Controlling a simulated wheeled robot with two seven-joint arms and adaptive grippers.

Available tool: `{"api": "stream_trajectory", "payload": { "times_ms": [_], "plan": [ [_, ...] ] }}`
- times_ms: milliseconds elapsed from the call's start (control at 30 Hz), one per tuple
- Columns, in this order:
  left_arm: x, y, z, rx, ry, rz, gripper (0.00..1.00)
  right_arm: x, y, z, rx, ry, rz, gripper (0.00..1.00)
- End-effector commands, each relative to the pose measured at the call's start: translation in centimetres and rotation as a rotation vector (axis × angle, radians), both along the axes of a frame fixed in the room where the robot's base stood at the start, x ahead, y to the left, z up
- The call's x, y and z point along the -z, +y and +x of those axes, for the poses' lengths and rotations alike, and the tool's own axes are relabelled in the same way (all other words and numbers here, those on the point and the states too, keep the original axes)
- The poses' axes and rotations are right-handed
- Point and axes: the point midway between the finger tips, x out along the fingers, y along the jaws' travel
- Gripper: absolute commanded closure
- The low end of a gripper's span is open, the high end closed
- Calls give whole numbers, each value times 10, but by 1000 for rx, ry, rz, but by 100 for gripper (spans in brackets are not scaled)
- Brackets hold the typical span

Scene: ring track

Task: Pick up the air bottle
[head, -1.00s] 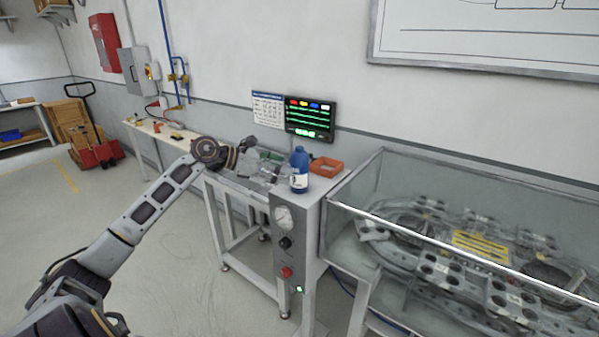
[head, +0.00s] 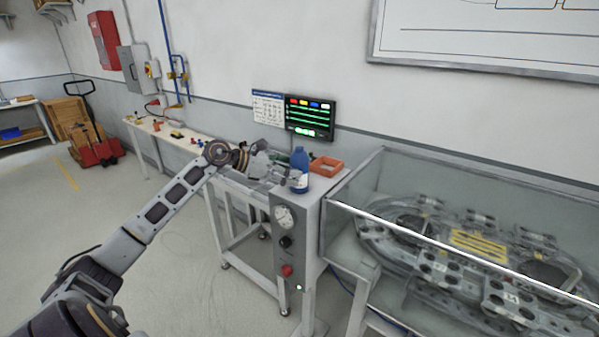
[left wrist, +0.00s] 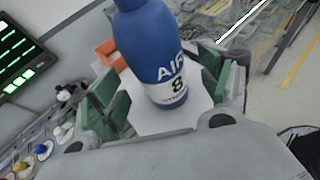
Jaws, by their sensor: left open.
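The air bottle is blue with a white label. In the head view the bottle (head: 300,160) stands upright on the metal cabinet top. In the left wrist view the bottle (left wrist: 160,50) shows "AIR" and an 8, with its top cut off by the frame edge. My left gripper (head: 284,178) is just left of the bottle in the head view. In the left wrist view its green-padded fingers (left wrist: 160,88) are open, one on each side of the bottle. I cannot tell whether either pad touches it. My right gripper is not in view.
An orange tray (head: 326,166) is right behind the bottle. A glass-walled case (head: 440,190) with a ring track stands to the right. A screen (head: 311,117) hangs on the wall behind. The cabinet front has a gauge (head: 284,217) and a red button (head: 287,271).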

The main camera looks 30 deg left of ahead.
Motion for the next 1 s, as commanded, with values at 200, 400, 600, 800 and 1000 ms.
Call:
{"api": "stream_trajectory", "payload": {
  "times_ms": [200,400,600,800,1000],
  "plan": [
    [4,-11,15,0,-2,-4,22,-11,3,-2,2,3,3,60],
    [11,-19,25,0,-1,-2,22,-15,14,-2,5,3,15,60],
    [14,-21,28,-1,-1,0,22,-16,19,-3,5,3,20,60],
    [14,-21,28,0,0,0,22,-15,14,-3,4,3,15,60],
    [14,-21,28,0,0,0,24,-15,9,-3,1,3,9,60]
  ]
}}
